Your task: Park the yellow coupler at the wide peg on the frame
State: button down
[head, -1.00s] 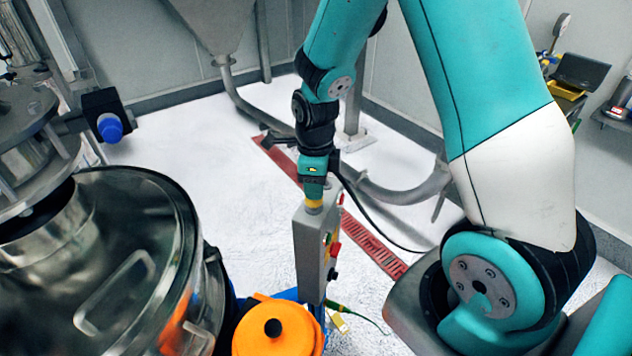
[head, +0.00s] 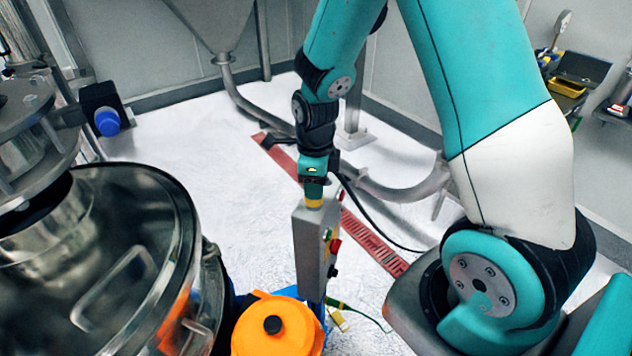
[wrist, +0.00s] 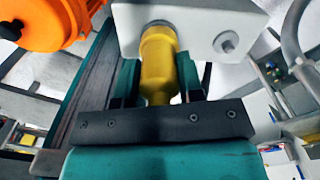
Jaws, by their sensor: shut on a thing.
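The yellow coupler (wrist: 160,52) is between the two teal fingers of my gripper (wrist: 159,76), which is shut on it. In the wrist view its far end meets the pale grey face of the frame (wrist: 195,20), with a grey round edge just showing there. I cannot tell whether it is seated on the wide peg, as the coupler hides that spot. A smaller peg (wrist: 227,42) sticks out bare to the right. In the head view my gripper (head: 314,182) points down, with the coupler (head: 314,203) at the top of a grey box (head: 311,250).
An orange capped part (head: 278,325) stands left of the grey box; it also shows in the wrist view (wrist: 40,22). A large steel vessel (head: 130,260) fills the left. A black cable (head: 375,225) hangs right of my gripper. White floor lies behind.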

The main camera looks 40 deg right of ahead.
jog(key=shift+f, duration=0.1)
jog(key=c, duration=0.7)
grip_release()
jog(key=shift+o, duration=0.2)
notch_tip(320, 180, up, 18)
jog(key=b, duration=0.2)
jog(key=shift+f, duration=0.25)
jog(key=shift+a+b, duration=0.1)
jog(key=shift+b, duration=0.2)
jog(key=s+a+f+n+y+b, duration=0.1)
jog(key=s+a+n, duration=0.7)
jog(key=n, duration=0.9)
jog(key=s+a+f+n+y+b, duration=0.1)
jog(key=s+a+n, duration=0.7)
jog(key=n, duration=0.9)
jog(key=s+f+y, duration=0.1)
jog(key=s+y, duration=0.1)
jog(key=shift+s+a+f+b, duration=0.15)
jog(key=shift+s+a+b, duration=0.1)
jog(key=shift+s+b, duration=0.1)
